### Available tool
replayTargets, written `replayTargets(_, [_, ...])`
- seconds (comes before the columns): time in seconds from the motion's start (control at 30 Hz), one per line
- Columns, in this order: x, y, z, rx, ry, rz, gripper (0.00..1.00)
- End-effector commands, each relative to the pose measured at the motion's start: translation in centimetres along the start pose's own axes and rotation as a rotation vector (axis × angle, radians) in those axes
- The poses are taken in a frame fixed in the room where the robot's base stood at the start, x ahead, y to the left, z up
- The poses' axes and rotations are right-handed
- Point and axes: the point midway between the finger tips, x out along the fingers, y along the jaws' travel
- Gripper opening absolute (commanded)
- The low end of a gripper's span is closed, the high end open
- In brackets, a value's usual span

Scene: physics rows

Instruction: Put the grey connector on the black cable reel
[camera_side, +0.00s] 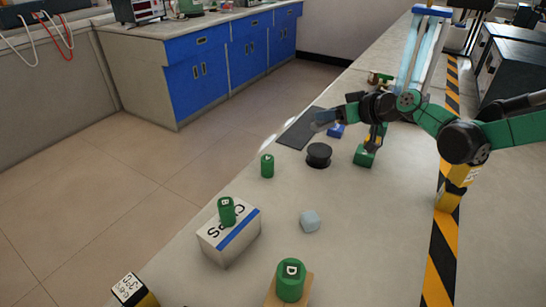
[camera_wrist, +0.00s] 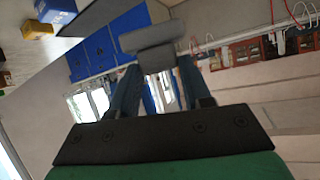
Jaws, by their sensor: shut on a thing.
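The grey connector (camera_wrist: 152,36) is a dull grey block at the tips of my gripper (camera_wrist: 155,60) in the wrist view. My gripper is shut on it. In the side view my gripper (camera_side: 335,114) points left and holds the connector (camera_side: 322,117) in the air. The black cable reel (camera_side: 318,155) stands upright on the bench, lower in the picture than the gripper and apart from it. The reel does not show in the wrist view.
A black mat (camera_side: 297,131) and a blue block (camera_side: 336,131) lie near the reel. A green can (camera_side: 267,166) stands left of it, and a green block (camera_side: 364,156) right. Nearer are a pale blue-grey block (camera_side: 310,221), a box (camera_side: 228,238) bearing a can, and another can (camera_side: 291,281).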

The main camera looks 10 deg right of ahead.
Motion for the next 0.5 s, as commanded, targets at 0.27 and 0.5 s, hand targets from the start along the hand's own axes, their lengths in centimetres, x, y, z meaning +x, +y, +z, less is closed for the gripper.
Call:
replayTargets(0.27, [1.4, 0.4, 2.6, 0.0, 0.0, 0.0, 0.0])
replayTargets(0.5, [2.7, 0.7, 4.9, 0.0, 0.0, 0.0, 0.0])
